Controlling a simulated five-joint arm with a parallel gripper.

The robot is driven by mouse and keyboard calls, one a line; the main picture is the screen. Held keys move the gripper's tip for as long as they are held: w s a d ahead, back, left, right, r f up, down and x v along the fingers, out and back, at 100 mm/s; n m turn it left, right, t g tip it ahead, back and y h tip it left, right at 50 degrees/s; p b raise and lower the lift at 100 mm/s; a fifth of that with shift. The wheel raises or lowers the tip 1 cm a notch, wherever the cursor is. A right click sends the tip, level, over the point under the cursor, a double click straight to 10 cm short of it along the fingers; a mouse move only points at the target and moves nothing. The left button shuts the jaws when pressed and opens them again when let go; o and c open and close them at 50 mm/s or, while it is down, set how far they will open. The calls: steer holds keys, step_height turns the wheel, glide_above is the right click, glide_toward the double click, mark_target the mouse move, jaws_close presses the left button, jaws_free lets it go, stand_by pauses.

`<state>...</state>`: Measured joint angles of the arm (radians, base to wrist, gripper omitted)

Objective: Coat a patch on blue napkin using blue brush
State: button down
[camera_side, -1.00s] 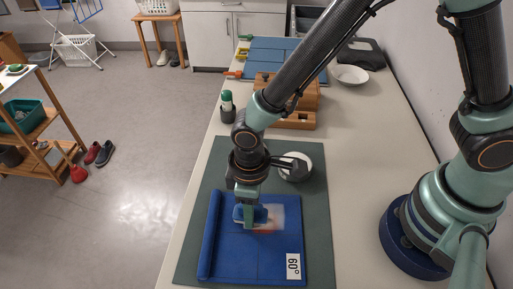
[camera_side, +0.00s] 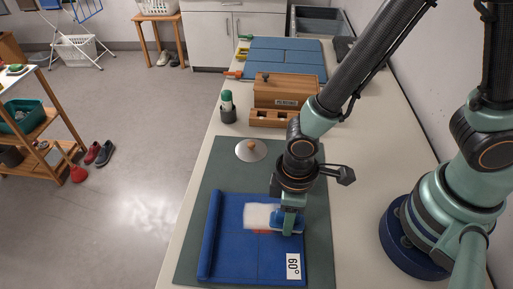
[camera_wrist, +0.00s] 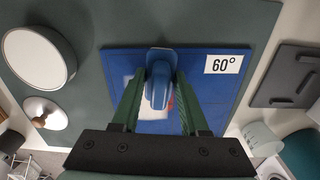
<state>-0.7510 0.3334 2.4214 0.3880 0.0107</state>
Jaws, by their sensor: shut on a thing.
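The blue napkin (camera_side: 230,255) lies flat on a dark green mat, with a rolled left edge and a white "60°" label (camera_side: 293,266). It also shows in the wrist view (camera_wrist: 215,95). A whitish patch (camera_side: 258,215) lies on its upper part, with a small red mark below it. My gripper (camera_side: 288,218) is shut on the blue brush (camera_wrist: 158,85). The brush is low over the napkin's upper right, at the right end of the whitish patch. The fingers hide part of the brush, and I cannot tell whether its underside touches the cloth.
A lid with a knob (camera_side: 251,149) lies on the mat (camera_side: 215,172) behind the napkin. A round white dish (camera_wrist: 35,58) stands near it, hidden by my arm in the side view. A wooden box (camera_side: 285,90) and a green-topped bottle (camera_side: 227,101) stand farther back.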

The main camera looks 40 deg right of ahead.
mark_target(240, 228)
steer(key=shift+w+a, duration=1.6)
steer(key=shift+a, duration=0.15)
steer(key=shift+w+a, duration=1.55)
steer(key=shift+a, duration=0.2)
steer(key=shift+s+a, duration=0.4)
steer(key=shift+a, duration=0.1)
steer(key=shift+s+d, duration=1.5)
steer(key=shift+d, duration=0.2)
steer(key=shift+s+d, duration=1.45)
steer(key=shift+d, duration=0.25)
steer(key=shift+s+d+r, duration=0.1)
steer(key=shift+r, duration=0.45)
steer(key=shift+s+d+r, duration=0.1)
steer(key=shift+r, duration=3.35)
